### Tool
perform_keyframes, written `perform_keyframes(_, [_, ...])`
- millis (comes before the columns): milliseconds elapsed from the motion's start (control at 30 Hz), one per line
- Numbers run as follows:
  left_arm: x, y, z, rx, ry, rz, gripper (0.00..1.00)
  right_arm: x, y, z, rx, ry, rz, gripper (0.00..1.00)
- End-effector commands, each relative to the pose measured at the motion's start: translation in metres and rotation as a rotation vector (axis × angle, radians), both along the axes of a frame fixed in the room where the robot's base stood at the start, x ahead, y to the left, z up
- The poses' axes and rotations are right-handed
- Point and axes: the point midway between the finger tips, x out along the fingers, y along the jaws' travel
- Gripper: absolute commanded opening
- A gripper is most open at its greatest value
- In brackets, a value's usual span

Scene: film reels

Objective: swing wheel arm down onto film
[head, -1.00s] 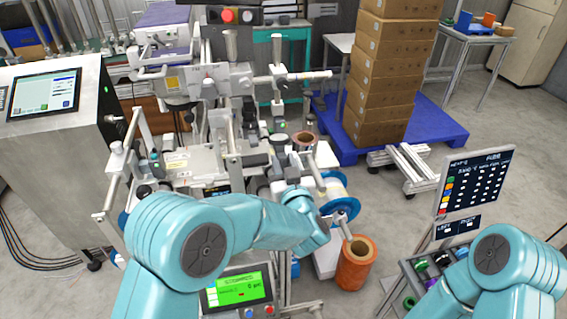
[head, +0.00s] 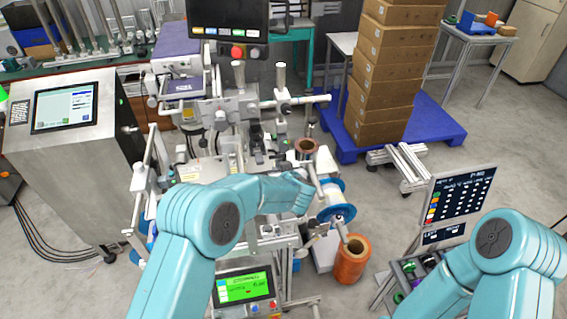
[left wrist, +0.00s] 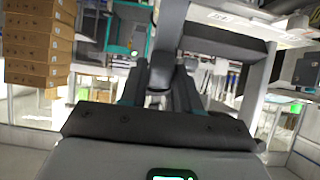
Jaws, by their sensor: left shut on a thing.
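My left arm reaches into the labelling machine (head: 215,110), and its wrist lies in front of the machine's middle. In the head view the fingertips are hidden behind my wrist. In the left wrist view my left gripper (left wrist: 158,82) is shut, with a dark rounded part (left wrist: 157,76) between its two fingers. This looks like part of the wheel arm, but its full shape and the film under it are hidden. A blue-flanged reel (head: 338,212) sits just right of my left wrist. My right forearm shows at the lower right; its gripper is out of view.
A copper roll (head: 307,147) is on the machine and an orange roll (head: 350,262) stands at its right. A green-lit panel (head: 243,287) is below my left arm. Stacked boxes (head: 392,70) stand on a blue pallet (head: 447,122). A dark chart board (head: 462,195) is at right.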

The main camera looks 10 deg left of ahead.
Motion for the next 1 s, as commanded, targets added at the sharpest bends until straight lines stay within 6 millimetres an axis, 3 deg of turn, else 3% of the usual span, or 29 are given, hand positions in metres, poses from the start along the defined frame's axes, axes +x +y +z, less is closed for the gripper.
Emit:
perform_keyframes(200, [0.006, 0.0023, -0.0023, -0.02, 0.06, 0.001, 0.0, -0.0002, 0.0, 0.0113, 0.0, 0.0, 0.0, 0.43])
perform_keyframes(667, [0.0072, 0.0026, -0.005, -0.023, 0.077, 0.0, 0.0, -0.0002, 0.0001, 0.012, 0.0, 0.0, 0.0, 0.43])
perform_keyframes(700, [0.0072, 0.0026, -0.005, -0.023, 0.077, 0.0, 0.35, -0.0002, 0.0001, 0.012, 0.0, 0.0, 0.0, 0.43])
perform_keyframes(767, [0.0072, 0.0026, -0.005, -0.023, 0.077, 0.0, 0.53, -0.0002, 0.0001, 0.012, 0.0, 0.0, 0.0, 0.43])
perform_keyframes(1000, [0.0072, 0.0025, -0.0044, -0.024, 0.075, 0.001, 0.53, -0.0001, 0.0, 0.012, 0.0, 0.0, 0.0, 0.43])
